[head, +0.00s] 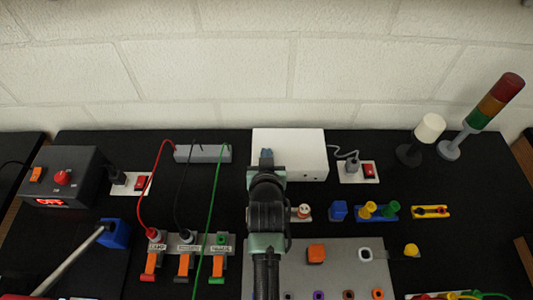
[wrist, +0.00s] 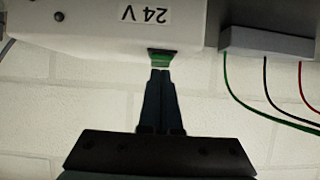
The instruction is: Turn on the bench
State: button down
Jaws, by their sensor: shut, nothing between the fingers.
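The bench (head: 75,240) is a black table against a white brick wall. On its left stands a dark box (head: 75,165) with an orange switch (head: 36,174), a red knob (head: 62,177) and a lit red display that seems to read OFF. A red rocker switch (head: 142,182) sits on a white plate beside it, and another (head: 369,170) right of the white box (head: 305,150). My gripper (head: 266,157) is shut and empty at the white box. In the wrist view, its fingertips (wrist: 161,72) are close to a green connector (wrist: 162,58) below the "24 V" label; contact cannot be told.
Red, black and green cables arch from a grey block (head: 203,153) to orange-levered terminals (head: 185,256). A stack light (head: 495,100) and white lamp (head: 430,127) stand at back right. Colored connectors and a grey panel (head: 338,256) lie in front.

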jog(key=shift+w+r+p, duration=0.1)
jog(key=shift+p, duration=0.2)
jog(key=shift+f+g, duration=0.25)
jog(key=shift+g, duration=0.05)
jog(key=shift+w, duration=0.2)
jog(key=shift+w+r, duration=0.3)
jog(key=shift+w, duration=0.3)
